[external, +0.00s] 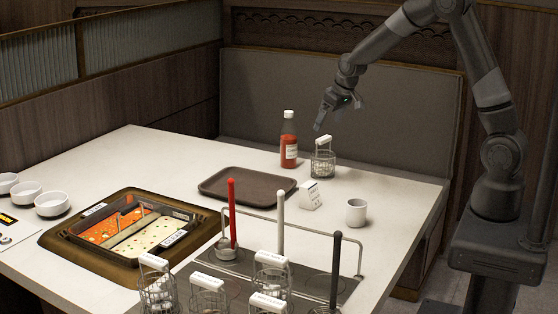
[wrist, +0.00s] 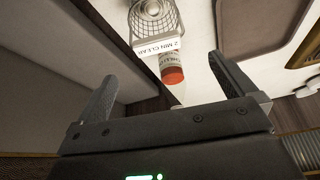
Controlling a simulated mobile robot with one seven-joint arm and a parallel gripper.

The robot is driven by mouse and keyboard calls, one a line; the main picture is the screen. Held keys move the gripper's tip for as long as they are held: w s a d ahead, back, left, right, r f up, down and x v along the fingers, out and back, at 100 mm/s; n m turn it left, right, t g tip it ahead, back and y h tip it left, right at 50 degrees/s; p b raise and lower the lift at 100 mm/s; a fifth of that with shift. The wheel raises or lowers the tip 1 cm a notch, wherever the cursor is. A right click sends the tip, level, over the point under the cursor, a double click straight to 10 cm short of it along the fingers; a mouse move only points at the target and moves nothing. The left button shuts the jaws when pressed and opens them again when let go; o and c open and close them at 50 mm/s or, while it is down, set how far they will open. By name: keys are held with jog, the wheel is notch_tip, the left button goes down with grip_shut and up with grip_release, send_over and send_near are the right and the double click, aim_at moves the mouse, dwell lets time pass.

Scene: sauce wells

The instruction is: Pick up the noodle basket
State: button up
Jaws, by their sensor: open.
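A wire noodle basket (external: 323,165) with a white handle stands upright on the far part of the table, just right of a red sauce bottle (external: 289,140). In the wrist view the basket (wrist: 148,22) is at the top, and its white label (wrist: 160,47) reads "2 MIN CLEAR". My gripper (external: 320,124) is above the basket and apart from it. In the wrist view my gripper (wrist: 163,70) is open and empty, its fingers spread wide. The bottle (wrist: 172,72) shows between the fingers there. Several similar baskets (external: 157,290) stand at the near edge.
A brown tray (external: 247,203), a small white card stand (external: 310,195) and a white cup (external: 356,212) are nearer than the basket. A divided hot pot (external: 60,218) is at left. Upright ladle handles (external: 280,220) rise from a rack in front. A grey bench back (external: 345,105) stands behind the table.

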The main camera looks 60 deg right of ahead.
send_over(324, 153)
jog(key=f, duration=0.3)
jog(key=s+f, duration=0.1)
jog(key=f, duration=0.1)
jog(key=shift+a+f, duration=0.1)
jog(key=shift+f, duration=0.1)
jog(key=f, duration=0.4)
jog(key=shift+w+f, duration=0.2)
jog(key=shift+w, duration=0.15)
jog(key=shift+w+d+f, duration=0.15)
jog(key=shift+d+f, duration=0.05)
jog(key=shift+f, duration=0.1)
jog(key=shift+c, duration=0.6)
jog(key=c, duration=1.5)
jog(key=shift+o, duration=0.2)
